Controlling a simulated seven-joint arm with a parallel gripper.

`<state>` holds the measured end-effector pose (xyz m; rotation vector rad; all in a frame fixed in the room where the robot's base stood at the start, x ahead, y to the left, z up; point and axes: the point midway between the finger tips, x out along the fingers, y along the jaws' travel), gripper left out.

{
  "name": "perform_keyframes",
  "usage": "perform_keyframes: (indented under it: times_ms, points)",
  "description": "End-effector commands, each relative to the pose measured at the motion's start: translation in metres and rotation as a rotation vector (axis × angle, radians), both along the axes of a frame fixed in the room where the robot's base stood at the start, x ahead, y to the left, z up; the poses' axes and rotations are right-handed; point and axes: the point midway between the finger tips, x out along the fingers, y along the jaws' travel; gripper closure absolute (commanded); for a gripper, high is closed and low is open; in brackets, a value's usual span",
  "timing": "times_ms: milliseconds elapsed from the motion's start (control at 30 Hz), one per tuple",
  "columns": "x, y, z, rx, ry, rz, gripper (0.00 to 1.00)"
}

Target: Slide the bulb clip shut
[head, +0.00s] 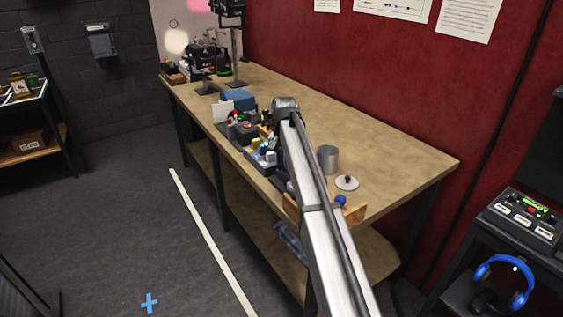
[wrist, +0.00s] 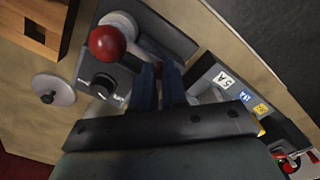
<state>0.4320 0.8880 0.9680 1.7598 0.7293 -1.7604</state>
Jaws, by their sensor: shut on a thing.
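In the wrist view my gripper (wrist: 159,72) points at a grey control unit (wrist: 172,34). Its dark fingers are close together on a small slim part between their tips. That part is mostly hidden by the fingers, and I cannot tell for sure that it is the bulb clip. A lever with a red ball knob (wrist: 107,43) stands just left of the fingertips, and a black dial (wrist: 104,84) sits below it on the unit. In the head view my arm hides the gripper and the control unit.
A round lid (wrist: 53,89) and a wooden block (wrist: 36,28) lie left of the unit. A tray with labelled pieces (wrist: 226,80) is close on the right. In the head view a metal cup (head: 328,159) stands right of my arm. The bench's right side (head: 400,155) is clear.

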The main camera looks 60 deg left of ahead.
Motion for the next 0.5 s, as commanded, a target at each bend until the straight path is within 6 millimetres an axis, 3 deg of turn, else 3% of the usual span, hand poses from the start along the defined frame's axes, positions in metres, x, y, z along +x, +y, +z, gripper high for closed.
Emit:
perform_keyframes:
  times_ms: [267, 300, 500]
  points:
    - [0.0003, -0.0076, 0.0, -0.004, -0.001, -0.001, 1.0]
    - [0.0003, -0.0079, 0.0, -0.005, -0.001, -0.001, 0.87]
    - [0.0003, -0.0074, -0.0001, -0.004, -0.001, -0.001, 0.68]
